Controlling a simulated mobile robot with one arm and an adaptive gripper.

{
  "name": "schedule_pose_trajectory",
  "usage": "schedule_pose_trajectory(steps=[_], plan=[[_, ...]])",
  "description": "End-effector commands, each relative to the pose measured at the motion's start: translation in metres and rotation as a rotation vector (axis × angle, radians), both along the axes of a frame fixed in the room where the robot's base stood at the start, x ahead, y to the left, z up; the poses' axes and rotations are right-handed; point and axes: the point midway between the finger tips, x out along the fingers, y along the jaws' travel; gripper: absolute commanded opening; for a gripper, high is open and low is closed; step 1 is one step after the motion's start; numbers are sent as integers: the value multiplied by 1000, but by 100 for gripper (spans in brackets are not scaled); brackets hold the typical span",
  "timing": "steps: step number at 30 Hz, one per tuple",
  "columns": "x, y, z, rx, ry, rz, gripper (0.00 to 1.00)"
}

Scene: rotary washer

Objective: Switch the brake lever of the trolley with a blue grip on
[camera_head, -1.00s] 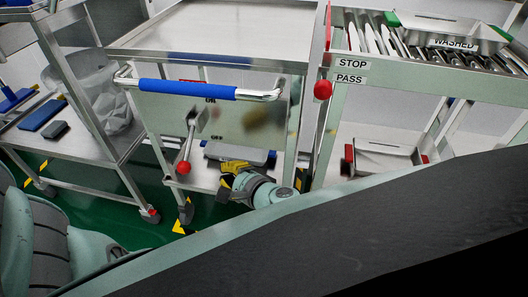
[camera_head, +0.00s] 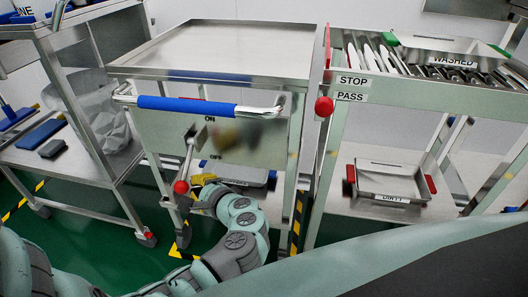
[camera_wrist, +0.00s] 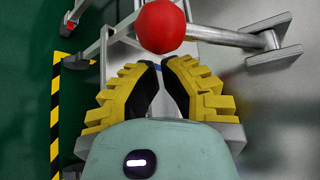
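The trolley with a blue grip (camera_head: 187,104) stands in the middle of the head view. Its brake lever (camera_head: 187,160) hangs down from a bracket on the front panel (camera_head: 245,145) and ends in a red knob (camera_head: 181,187). An "ON" label (camera_head: 211,118) is above the lever's bracket. My gripper (camera_head: 203,180), with yellow fingers, is just right of the knob. In the wrist view the fingertips (camera_wrist: 160,64) nearly meet with nothing held between them, and the red knob (camera_wrist: 161,25) is just beyond them. I cannot tell if they touch it.
A shelf cart (camera_head: 110,165) with a clear bag (camera_head: 98,110) and blue brushes stands at the left. A rack (camera_head: 400,95) with "STOP/PASS" signs and a red knob (camera_head: 324,106) stands at the right, holding trays. Yellow-black tape marks the green floor (camera_head: 120,245).

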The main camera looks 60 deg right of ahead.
Motion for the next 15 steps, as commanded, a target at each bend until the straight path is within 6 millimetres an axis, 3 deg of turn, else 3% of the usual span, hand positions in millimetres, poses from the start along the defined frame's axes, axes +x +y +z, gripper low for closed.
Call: schedule_pose_trajectory(steps=[15], plan=[[0,5,2,2,1,1,0]])
